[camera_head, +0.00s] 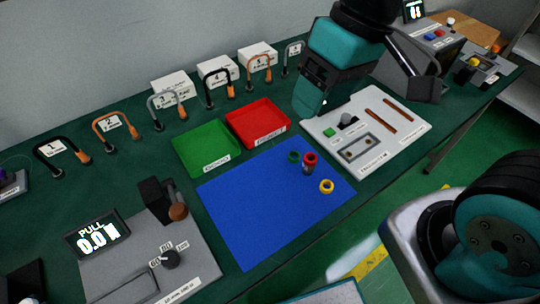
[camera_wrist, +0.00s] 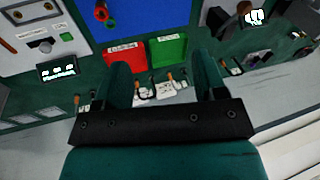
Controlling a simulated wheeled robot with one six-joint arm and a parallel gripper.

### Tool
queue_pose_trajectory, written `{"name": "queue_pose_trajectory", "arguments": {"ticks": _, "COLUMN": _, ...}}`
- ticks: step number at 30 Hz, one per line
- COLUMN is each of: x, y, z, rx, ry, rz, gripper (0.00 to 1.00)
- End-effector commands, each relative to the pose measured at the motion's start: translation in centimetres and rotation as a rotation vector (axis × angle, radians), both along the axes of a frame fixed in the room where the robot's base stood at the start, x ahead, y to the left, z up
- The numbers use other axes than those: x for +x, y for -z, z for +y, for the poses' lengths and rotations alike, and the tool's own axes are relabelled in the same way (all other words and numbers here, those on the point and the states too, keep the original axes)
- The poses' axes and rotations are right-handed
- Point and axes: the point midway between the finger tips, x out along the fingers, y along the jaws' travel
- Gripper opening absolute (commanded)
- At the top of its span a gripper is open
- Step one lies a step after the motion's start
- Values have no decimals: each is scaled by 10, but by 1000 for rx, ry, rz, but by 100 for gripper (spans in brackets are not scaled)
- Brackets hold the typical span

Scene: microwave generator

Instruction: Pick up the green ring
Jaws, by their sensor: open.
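The green ring (camera_head: 294,157) lies on the blue mat (camera_head: 262,205) in the head view, near its upper edge. It is just left of a red-topped piece (camera_head: 309,160); I cannot tell whether they touch. A yellow ring (camera_head: 326,186) lies nearer on the mat. My gripper (camera_head: 312,104) is above and beyond the mat, apart from the green ring. In the wrist view my gripper (camera_wrist: 163,63) has its fingers wide apart with nothing between them.
A green tray (camera_head: 206,147) and a red tray (camera_head: 258,122) stand behind the mat. A white panel (camera_head: 365,138) with switches lies at right. A grey unit with a display (camera_head: 98,236) is at front left. Several hooped handles line the back. Most of the mat is clear.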

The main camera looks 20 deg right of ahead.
Motion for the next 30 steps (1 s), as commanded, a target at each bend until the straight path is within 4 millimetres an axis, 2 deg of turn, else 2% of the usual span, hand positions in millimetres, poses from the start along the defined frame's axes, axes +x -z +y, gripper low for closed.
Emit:
{"name": "queue_pose_trajectory", "arguments": {"ticks": 1, "x": 23, "y": 33, "z": -5, "rx": -42, "ry": 66, "rz": 26, "gripper": 65}}
{"name": "queue_pose_trajectory", "arguments": {"ticks": 3, "x": 54, "y": 61, "z": -11, "rx": -100, "ry": 160, "rz": 46, "gripper": 65}}
{"name": "queue_pose_trajectory", "arguments": {"ticks": 6, "x": 89, "y": 97, "z": -18, "rx": -178, "ry": 274, "rz": 65, "gripper": 65}}
{"name": "queue_pose_trajectory", "arguments": {"ticks": 10, "x": 117, "y": 127, "z": -26, "rx": -246, "ry": 374, "rz": 74, "gripper": 65}}
{"name": "queue_pose_trajectory", "arguments": {"ticks": 13, "x": 126, "y": 140, "z": -30, "rx": -270, "ry": 409, "rz": 77, "gripper": 65}}
{"name": "queue_pose_trajectory", "arguments": {"ticks": 17, "x": 127, "y": 161, "z": -32, "rx": -276, "ry": 417, "rz": 80, "gripper": 65}}
{"name": "queue_pose_trajectory", "arguments": {"ticks": 24, "x": 126, "y": 216, "z": -33, "rx": -275, "ry": 416, "rz": 82, "gripper": 65}}
{"name": "queue_pose_trajectory", "arguments": {"ticks": 30, "x": 127, "y": 248, "z": -33, "rx": -273, "ry": 417, "rz": 79, "gripper": 65}}
